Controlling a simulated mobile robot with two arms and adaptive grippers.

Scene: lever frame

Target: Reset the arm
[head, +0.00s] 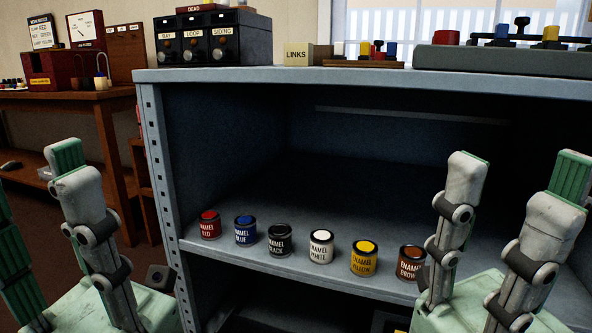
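My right gripper (519,168) stands at the lower right in front of the shelf cabinet, its fingers upright and wide apart with nothing between them. My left gripper (32,178) is at the lower left, partly cut off by the picture edge. Its visible fingers are apart and empty. A grey unit (505,61) with red, yellow and blue knobs stands on the cabinet top at the right and runs out of view. A black box (212,39) labelled BAY, LOOP and SIDING stands at the top left, with a red DEAD plate (196,8) on it. I cannot tell which part is the arm.
The grey cabinet (163,180) has a shelf with several enamel paint tins (321,247) in a row. A LINKS box (299,54) and a wooden tray (362,64) with coloured pegs stand on top.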

